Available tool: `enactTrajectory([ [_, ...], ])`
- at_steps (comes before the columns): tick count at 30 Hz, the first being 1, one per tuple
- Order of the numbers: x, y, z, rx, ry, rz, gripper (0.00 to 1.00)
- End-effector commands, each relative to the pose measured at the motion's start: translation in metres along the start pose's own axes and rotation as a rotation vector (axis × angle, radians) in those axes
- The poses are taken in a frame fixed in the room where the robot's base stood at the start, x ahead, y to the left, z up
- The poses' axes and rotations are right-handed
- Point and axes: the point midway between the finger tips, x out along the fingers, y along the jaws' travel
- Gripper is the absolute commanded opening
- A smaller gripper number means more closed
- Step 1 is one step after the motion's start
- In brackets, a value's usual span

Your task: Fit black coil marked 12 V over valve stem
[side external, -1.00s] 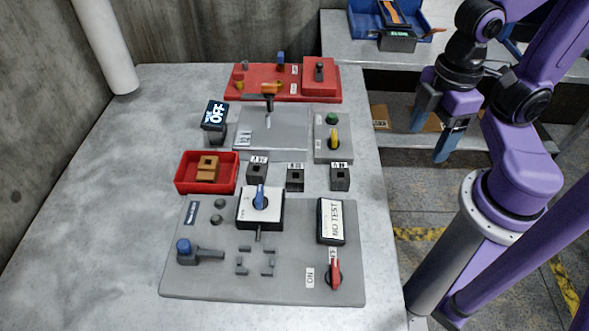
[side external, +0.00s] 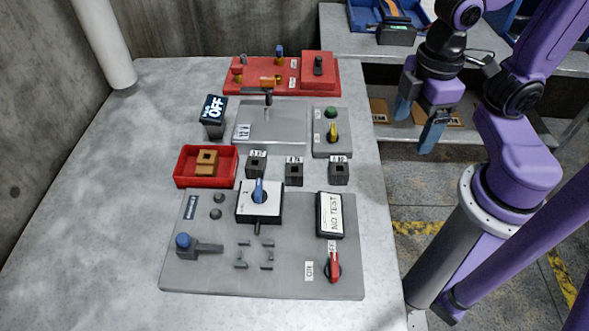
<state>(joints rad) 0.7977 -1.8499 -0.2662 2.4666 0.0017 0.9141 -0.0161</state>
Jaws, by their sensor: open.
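Three small black coil blocks with square holes stand in a row on the table: a left one (side external: 256,168), a middle one (side external: 293,176) and a right one (side external: 338,174). Each has a white label on its back edge, too small to read. A thin dark upright stem (side external: 269,98) with a black side arm stands at the back of the grey plate (side external: 272,128); I cannot tell whether it is the valve stem. My gripper (side external: 418,128) is open and empty, pointing down off the table's right edge, well away from the coils.
A red tray (side external: 178,168) holds brown blocks. A dark OFF display (side external: 213,115), a red fixture base (side external: 252,88) and a button box (side external: 320,146) stand behind. The left table is clear.

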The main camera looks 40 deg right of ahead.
Motion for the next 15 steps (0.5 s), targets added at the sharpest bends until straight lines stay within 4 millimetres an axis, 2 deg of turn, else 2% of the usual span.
enactTrajectory([
  [3, 0.0, 0.013, -0.025, 0.032, -0.005, 0.001, 0.81],
  [15, 0.002, 0.054, -0.104, 0.139, -0.015, 0.004, 0.81],
])
